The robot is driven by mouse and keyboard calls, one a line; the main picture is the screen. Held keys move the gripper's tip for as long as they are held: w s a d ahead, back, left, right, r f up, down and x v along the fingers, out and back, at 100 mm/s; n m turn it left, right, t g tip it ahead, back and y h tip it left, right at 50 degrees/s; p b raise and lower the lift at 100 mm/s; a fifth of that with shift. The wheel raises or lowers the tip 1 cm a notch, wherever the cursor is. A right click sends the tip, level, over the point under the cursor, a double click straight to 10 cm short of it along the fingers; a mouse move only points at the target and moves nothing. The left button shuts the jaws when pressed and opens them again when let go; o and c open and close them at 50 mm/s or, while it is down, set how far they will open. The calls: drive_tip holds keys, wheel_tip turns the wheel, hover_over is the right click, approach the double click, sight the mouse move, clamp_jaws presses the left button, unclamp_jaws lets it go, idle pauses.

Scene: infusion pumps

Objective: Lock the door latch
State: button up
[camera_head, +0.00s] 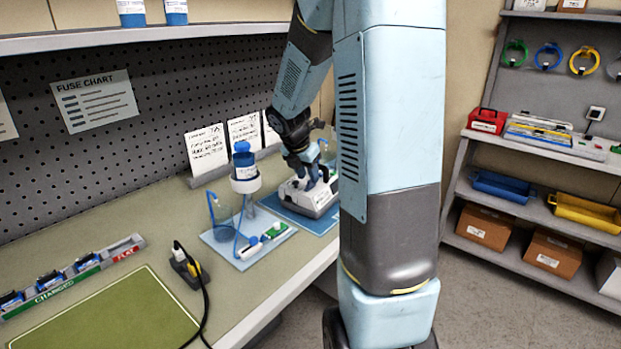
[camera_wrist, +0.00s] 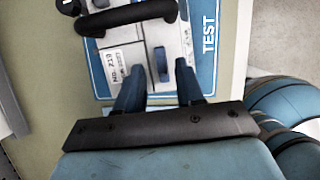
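A white and grey infusion pump (camera_head: 318,201) sits on the blue test mat (camera_head: 290,215) toward the bench's far end. The wrist view shows the pump (camera_wrist: 118,42) from above, with a label and a black handle (camera_wrist: 120,16). A small blue upright tab (camera_wrist: 161,62), which looks like the door latch, stands on the pump's face. My gripper (camera_wrist: 158,68) is open, with its two blue fingers apart on either side of the tab. I see gaps between the tab and both fingers. In the head view my gripper (camera_head: 314,168) points down at the pump and partly hides it.
A stand with a blue-capped bottle (camera_head: 244,166) and blue tubing is just left of the pump. A charging rack (camera_head: 65,280), black cable (camera_head: 205,295) and green mat (camera_head: 110,315) lie nearer. Shelves with bins (camera_head: 500,186) stand at right. The pegboard (camera_head: 150,110) backs the bench.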

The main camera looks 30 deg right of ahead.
drive_tip(key=shift+x, duration=1.15)
drive_tip(key=shift+c, duration=0.2)
clamp_jaws()
drive_tip(key=shift+d, duration=0.1)
